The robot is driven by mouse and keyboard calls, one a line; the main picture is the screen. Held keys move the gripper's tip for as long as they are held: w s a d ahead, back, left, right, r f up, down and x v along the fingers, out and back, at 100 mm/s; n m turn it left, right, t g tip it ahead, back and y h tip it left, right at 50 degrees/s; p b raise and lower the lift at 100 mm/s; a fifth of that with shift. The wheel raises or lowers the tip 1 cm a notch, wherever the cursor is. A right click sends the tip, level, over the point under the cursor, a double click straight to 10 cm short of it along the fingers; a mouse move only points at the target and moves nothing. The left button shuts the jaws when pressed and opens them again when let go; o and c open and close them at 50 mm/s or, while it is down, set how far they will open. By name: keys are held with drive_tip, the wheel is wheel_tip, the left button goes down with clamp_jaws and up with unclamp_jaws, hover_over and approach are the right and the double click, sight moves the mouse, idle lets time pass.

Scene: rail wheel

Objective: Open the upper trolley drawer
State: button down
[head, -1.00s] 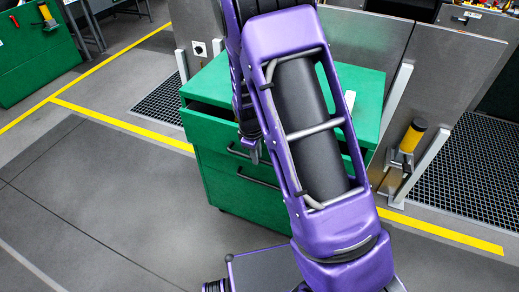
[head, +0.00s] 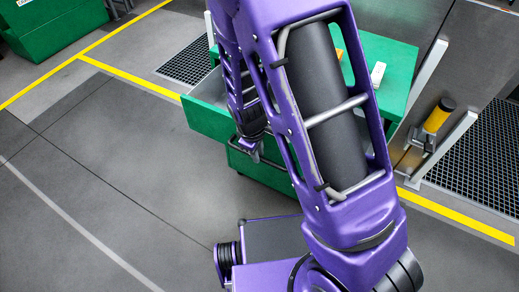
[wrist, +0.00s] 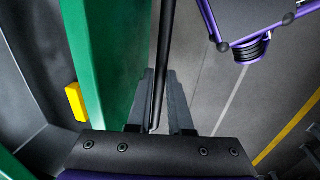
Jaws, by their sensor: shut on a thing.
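The green trolley (head: 400,65) stands behind my arm in the head view. Its upper drawer (head: 208,121) is pulled well out, with its grey inside showing. My gripper (wrist: 159,85) is shut on the dark bar handle (wrist: 164,45) of that drawer in the wrist view, one finger on each side. The green drawer front (wrist: 108,55) runs along the left of the handle there. A yellow block (wrist: 76,101) lies inside the drawer. In the head view my arm hides much of the drawer, and the fingers' grip is hard to make out.
The lower drawer (head: 262,172) is shut below. A white item (head: 377,73) lies on the trolley top. A yellow and black cylinder (head: 438,115) stands by the metal panel at right. Open grey floor (head: 110,180) lies in front and to the left.

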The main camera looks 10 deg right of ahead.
drive_tip(key=c, duration=0.8)
unclamp_jaws()
drive_tip(key=shift+c, duration=0.2)
wheel_tip(320, 180, up, 17)
drive_tip(key=s+a+p, duration=0.1)
drive_tip(key=s+p, duration=0.1)
drive_tip(key=p, duration=0.1)
drive_tip(key=shift+s+a+p, duration=0.3)
drive_tip(key=shift+a+p, duration=0.1)
